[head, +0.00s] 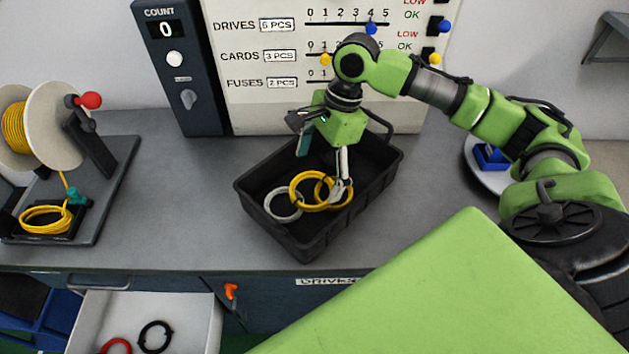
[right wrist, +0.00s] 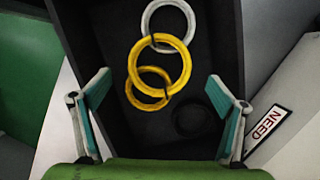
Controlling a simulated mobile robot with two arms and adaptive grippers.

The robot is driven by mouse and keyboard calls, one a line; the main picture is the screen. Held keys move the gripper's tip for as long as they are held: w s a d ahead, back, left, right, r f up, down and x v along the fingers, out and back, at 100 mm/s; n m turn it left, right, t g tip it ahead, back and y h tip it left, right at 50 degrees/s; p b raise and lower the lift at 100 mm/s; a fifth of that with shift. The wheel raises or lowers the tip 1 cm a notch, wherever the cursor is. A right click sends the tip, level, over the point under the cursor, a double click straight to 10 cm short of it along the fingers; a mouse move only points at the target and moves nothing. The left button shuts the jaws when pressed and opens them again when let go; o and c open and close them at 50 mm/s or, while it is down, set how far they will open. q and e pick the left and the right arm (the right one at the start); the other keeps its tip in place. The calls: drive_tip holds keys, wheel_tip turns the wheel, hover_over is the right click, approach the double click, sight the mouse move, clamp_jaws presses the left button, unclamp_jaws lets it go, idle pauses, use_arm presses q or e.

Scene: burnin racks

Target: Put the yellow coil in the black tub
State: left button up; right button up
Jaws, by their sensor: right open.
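The black tub (head: 318,243) stands on the bench in the head view, with two yellow coils (head: 308,209) and a grey-white coil (head: 283,219) inside. In the right wrist view a larger yellow coil (right wrist: 187,64) overlaps a smaller yellow coil (right wrist: 131,92) and the white coil (right wrist: 150,22). A dark coil (right wrist: 179,127) shows faintly on the tub floor (right wrist: 112,35). Another yellow coil (head: 45,221) lies on a black holder at the left, below the spool. My right gripper (head: 322,172) is open above the tub, with nothing between its fingers. My left gripper is out of view.
A spool of yellow wire (head: 42,126) stands at the left. An open white drawer (head: 190,312) holds red and black coils. A counter panel (head: 262,95) stands behind the tub. A plate with a blue object (head: 490,157) is at the right. Bench left of the tub is clear.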

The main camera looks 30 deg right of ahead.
drive_tip(key=v, duration=0.8)
drive_tip(key=shift+r, duration=0.2)
